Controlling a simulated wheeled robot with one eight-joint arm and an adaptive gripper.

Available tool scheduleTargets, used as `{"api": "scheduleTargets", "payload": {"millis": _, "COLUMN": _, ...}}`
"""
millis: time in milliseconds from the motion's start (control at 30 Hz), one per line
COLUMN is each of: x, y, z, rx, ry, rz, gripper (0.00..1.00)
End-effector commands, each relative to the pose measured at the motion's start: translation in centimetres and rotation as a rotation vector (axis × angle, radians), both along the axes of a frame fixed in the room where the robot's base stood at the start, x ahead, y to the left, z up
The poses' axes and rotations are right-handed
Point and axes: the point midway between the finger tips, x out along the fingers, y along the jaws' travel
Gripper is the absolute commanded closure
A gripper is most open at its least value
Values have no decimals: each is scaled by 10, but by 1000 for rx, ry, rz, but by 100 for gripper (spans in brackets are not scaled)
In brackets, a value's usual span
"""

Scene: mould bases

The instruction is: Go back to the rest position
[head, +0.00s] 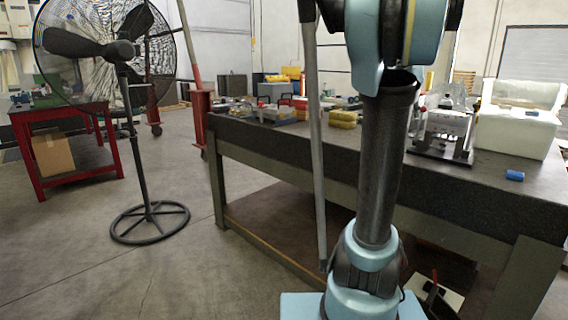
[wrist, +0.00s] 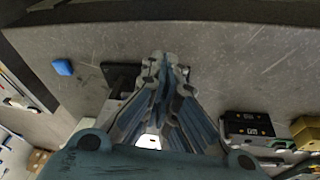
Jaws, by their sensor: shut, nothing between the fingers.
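My gripper (wrist: 165,68) shows in the wrist view with its fingertips together and nothing between them. It is over the dark grey workbench top (wrist: 240,55); I cannot tell how high. In the head view my gripper is out of frame, and only my blue and black arm rises in front of the bench (head: 270,143).
A small blue block (head: 514,175) lies near the bench's right end; it also shows in the wrist view (wrist: 62,67). A white bin (head: 515,132) and a metal-and-clear fixture (head: 446,128) stand behind it. Yellow blocks (head: 343,119) lie further left. A fan (head: 122,75) stands on open floor at left.

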Motion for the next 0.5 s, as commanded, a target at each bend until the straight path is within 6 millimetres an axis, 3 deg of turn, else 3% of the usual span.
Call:
{"api": "scheduleTargets", "payload": {"millis": 33, "x": -9, "y": 19, "z": -16, "rx": 10, "ry": 2, "rz": 59, "gripper": 100}}
{"api": "scheduleTargets", "payload": {"millis": 200, "x": -38, "y": 72, "z": -69, "rx": 41, "ry": 13, "rz": 260, "gripper": 100}}
{"api": "scheduleTargets", "payload": {"millis": 500, "x": -100, "y": 152, "z": -174, "rx": 86, "ry": 22, "rz": 617, "gripper": 100}}
